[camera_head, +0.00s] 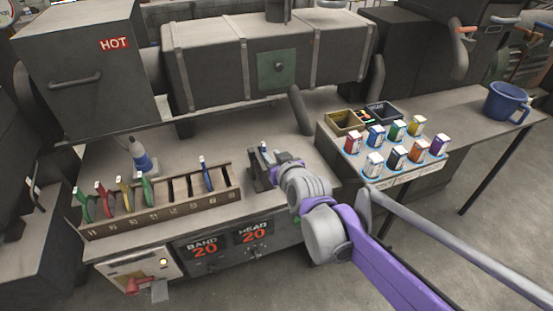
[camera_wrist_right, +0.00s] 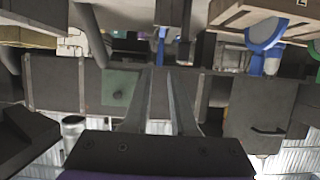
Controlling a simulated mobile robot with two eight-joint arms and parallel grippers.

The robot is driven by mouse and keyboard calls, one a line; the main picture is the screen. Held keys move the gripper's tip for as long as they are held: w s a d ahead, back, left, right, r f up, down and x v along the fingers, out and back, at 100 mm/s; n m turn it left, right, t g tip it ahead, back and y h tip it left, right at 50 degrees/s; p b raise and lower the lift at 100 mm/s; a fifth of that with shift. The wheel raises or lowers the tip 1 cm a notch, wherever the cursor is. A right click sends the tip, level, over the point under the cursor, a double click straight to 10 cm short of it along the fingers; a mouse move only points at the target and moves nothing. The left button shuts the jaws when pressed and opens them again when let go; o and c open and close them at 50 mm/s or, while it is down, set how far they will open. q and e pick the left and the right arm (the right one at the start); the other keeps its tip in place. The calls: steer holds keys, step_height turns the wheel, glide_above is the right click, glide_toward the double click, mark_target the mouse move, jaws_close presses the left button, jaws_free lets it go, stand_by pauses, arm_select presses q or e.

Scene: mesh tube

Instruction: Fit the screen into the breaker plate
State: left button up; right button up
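The slotted wooden rack (camera_head: 165,215) stands at the bench front and holds several screens with coloured handles, including a red (camera_head: 105,200), a yellow (camera_head: 125,193), a green (camera_head: 146,189) and a blue one (camera_head: 208,175). A small dark fixture (camera_head: 259,178), perhaps holding the breaker plate, stands right of the rack. A blue, white-tipped piece (camera_head: 263,147) shows at its top. My right gripper (camera_head: 277,157) is beside it; in the right wrist view its fingers (camera_wrist_right: 164,72) look apart, with a blue piece (camera_wrist_right: 162,45) near their tips. Contact is unclear. My left gripper is out of view.
A side table (camera_head: 465,110) at right bears a tray of coloured boxes (camera_head: 397,152), small bins (camera_head: 345,122) and a blue mug (camera_head: 506,102). A blue-white bottle (camera_head: 142,158) stands behind the rack.

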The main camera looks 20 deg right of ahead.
steer(key=s+f+g, duration=0.3)
steer(key=s+f, duration=0.2)
steer(key=s, duration=0.4)
steer(key=s+f+g, duration=0.2)
steer(key=s+f, duration=0.3)
steer(key=s, duration=0.5)
steer(key=s+f+g, duration=0.3)
steer(key=s+f, duration=0.2)
steer(key=s, duration=0.5)
steer(key=shift+s+g, duration=0.15)
steer(key=shift+g, duration=0.15)
steer(key=shift+d, duration=0.1)
